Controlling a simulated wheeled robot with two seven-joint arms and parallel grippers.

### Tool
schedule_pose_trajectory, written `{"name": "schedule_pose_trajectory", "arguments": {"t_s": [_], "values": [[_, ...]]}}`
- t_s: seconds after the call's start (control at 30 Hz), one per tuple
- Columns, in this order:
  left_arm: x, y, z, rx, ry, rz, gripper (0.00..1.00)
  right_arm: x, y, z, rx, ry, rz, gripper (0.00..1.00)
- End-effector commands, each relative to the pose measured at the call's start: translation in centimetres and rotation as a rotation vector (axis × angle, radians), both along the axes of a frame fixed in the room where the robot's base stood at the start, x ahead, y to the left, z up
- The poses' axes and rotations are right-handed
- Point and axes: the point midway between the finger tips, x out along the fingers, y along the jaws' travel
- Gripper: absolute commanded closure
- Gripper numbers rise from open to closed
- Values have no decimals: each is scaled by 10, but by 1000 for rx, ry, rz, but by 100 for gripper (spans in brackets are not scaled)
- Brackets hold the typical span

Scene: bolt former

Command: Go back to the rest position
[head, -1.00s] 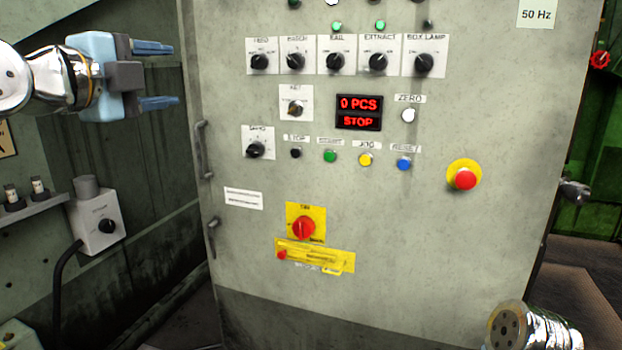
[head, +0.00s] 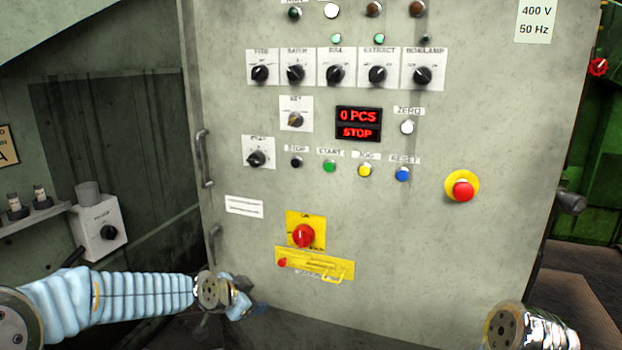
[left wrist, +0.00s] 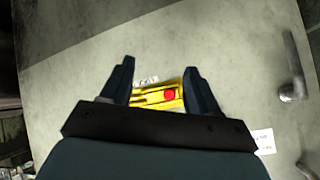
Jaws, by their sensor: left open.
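My left arm comes in from the lower left of the head view, and its gripper (head: 247,306) is at the lower left of the grey control cabinet (head: 400,240). In the left wrist view the gripper (left wrist: 158,82) has its two dark fingers apart, with nothing between them. Behind the fingers a yellow plate with a red knob (left wrist: 169,95) shows on the cabinet. Part of my right arm shows at the lower right of the head view; its gripper is out of the picture.
The cabinet carries knobs, buttons, a red display (head: 358,123) reading 0 PCS and STOP, a red emergency button (head: 463,190) and a red rotary switch (head: 303,236). A handle (head: 204,160) sticks out at its left edge. A small switch box (head: 98,228) is at the left.

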Motion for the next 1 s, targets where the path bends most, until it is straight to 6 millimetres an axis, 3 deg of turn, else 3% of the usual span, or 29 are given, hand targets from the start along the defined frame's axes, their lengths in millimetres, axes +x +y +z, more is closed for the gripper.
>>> {"name": "schedule_pose_trajectory", "arguments": {"t_s": [0.03, 0.17, 0.2, 0.3, 0.4, 0.5, 0.63, 0.73, 1.0], "values": [[-14, -3, -45, -46, 102, 49, 40, 0, 1, 5, 1, 0, 1, 40], [-66, -8, -148, -171, 349, 216, 40, -1, 2, 11, 3, 1, 4, 40], [-88, -9, -176, -207, 428, 274, 40, -1, 3, 12, 4, 2, 5, 40], [-148, -13, -236, -284, 615, 429, 40, -2, 4, 17, 5, 3, 7, 40], [-209, -16, -277, -342, 779, 580, 40, -2, 5, 20, 8, 4, 9, 40], [-259, -19, -299, -377, 900, 704, 40, -3, 6, 23, 9, 4, 11, 40], [-296, -21, -311, -400, 985, 803, 40, -3, 7, 24, 10, 5, 12, 40], [-306, -22, -314, -406, 1008, 831, 40, -3, 7, 24, 10, 5, 12, 40], [-306, -22, -314, -407, 1007, 832, 40, -3, 7, 24, 10, 5, 12, 40]]}}
